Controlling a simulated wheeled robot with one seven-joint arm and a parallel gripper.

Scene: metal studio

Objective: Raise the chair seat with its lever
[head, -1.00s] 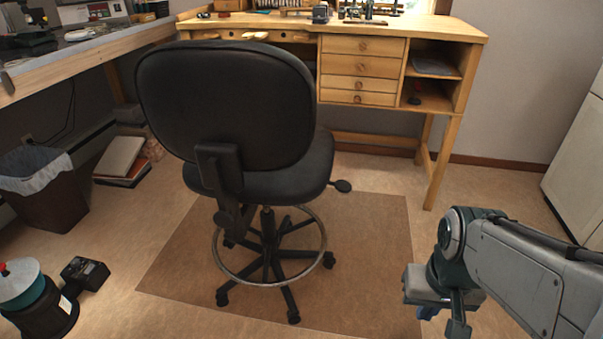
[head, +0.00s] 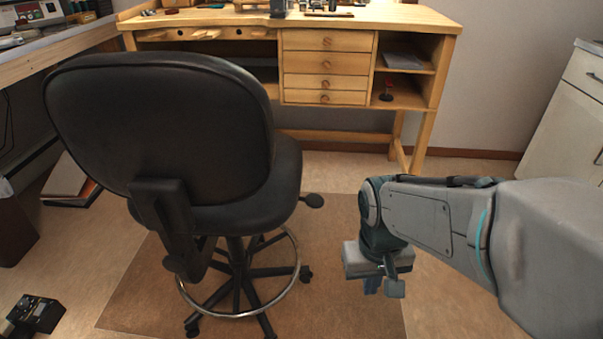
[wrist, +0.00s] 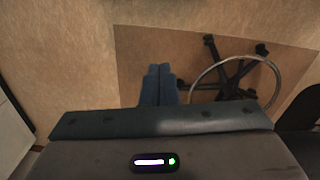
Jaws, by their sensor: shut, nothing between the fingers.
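The black office chair (head: 165,130) stands in the left half of the head view, its back toward me. Its lever (head: 312,200), a dark paddle, sticks out from under the right side of the seat (head: 250,200). My gripper (head: 371,287) points down to the right of the lever, apart from it and lower in the picture. In the wrist view its two blue fingers (wrist: 158,84) are together with nothing between them. The chair's wheeled base (wrist: 232,75) and foot ring show there to the right of the fingers. The lever is not clearly visible in the wrist view.
A wooden workbench (head: 420,22) with drawers stands behind the chair. A brown mat (head: 135,280) lies under the chair. A white cabinet (head: 570,110) is at the right. A small black device (head: 35,314) is on the floor at lower left. Floor right of the chair is clear.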

